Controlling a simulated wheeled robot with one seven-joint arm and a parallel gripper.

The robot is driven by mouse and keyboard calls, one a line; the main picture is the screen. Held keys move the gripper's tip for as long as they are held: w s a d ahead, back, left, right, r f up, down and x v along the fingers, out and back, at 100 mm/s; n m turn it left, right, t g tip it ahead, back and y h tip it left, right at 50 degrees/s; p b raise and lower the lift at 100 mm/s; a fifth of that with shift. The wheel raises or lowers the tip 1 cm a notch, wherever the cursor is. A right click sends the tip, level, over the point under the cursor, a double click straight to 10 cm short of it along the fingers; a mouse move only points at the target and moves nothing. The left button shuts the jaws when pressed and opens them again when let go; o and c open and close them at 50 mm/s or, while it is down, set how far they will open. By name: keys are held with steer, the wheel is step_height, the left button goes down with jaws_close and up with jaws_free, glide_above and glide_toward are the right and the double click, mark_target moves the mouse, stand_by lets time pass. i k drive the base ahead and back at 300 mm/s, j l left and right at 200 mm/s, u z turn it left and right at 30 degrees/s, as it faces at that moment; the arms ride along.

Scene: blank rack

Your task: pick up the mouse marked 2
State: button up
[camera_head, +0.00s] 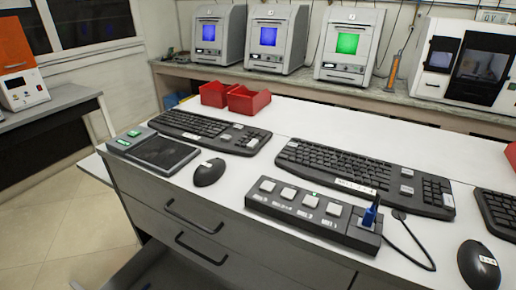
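Two black computer mice are on the white bench top (312,125). One mouse (209,174) sits left of centre near the front edge, beside a dark tablet-like pad. It has a small pale mark on it. The other mouse (476,268) sits at the lower right, near the front of the bench, with a white label on its right side. The marks on both are too small to read, so I cannot tell which is marked 2. My gripper is not in view.
Keyboards (208,131) (366,177) lie behind the mice. A power strip (313,217) with a blue plug and black cable lies between them. Red bins (248,99) stand behind. The dark pad (163,153) is at left. Drawers with handles (195,218) are below the front edge.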

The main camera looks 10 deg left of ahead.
mark_target(211, 171)
steer(key=z, duration=1.15)
steer(key=u, duration=2)
steer(key=i+j, duration=0.2)
steer(key=j, duration=0.15)
steer(key=i+j+z, duration=0.1)
steer(key=i+j, duration=0.35)
steer(key=j, duration=0.3)
steer(key=i+j+z, duration=0.1)
steer(key=j, duration=0.25)
steer(key=i+j, duration=0.5)
steer(key=j, duration=0.3)
steer(key=i+j+z, duration=0.1)
steer(key=j, duration=0.25)
steer(key=i, duration=0.1)
